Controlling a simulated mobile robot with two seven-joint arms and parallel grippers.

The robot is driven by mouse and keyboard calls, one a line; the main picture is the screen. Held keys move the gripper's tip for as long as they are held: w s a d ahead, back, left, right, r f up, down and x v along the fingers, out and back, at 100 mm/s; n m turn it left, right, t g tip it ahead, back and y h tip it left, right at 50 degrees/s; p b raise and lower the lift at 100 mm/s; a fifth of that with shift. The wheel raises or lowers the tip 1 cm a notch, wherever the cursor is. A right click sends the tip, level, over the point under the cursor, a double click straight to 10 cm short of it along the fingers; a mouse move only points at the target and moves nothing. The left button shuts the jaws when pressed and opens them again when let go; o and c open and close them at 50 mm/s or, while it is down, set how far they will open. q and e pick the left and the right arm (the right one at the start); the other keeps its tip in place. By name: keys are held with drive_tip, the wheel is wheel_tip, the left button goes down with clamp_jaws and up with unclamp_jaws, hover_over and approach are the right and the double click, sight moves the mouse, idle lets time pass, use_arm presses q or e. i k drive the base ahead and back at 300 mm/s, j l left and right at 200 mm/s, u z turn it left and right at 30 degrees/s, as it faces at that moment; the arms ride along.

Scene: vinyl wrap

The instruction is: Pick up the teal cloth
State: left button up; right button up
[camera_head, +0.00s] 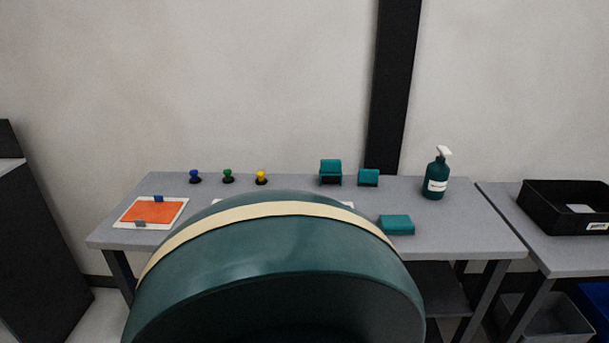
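A flat teal block-shaped item (396,224), which looks like a folded cloth, lies on the grey table (463,226) near its front right, beside the large curved panel. Two smaller teal items stand farther back: one (331,168) on a dark base, and one (368,176) to its right, also with a dark underside. I cannot tell for sure from their look which of these are cloth. Neither of my grippers is in view.
A large dark green curved panel (290,253) with a cream band fills the front centre and hides part of the table. A teal spray bottle (436,178) stands at right. An orange sheet (153,212) lies at left, near several coloured knobs (228,176). A black bin (550,215) sits far right.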

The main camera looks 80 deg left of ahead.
sight(390, 223)
drive_tip(key=u, duration=3.05)
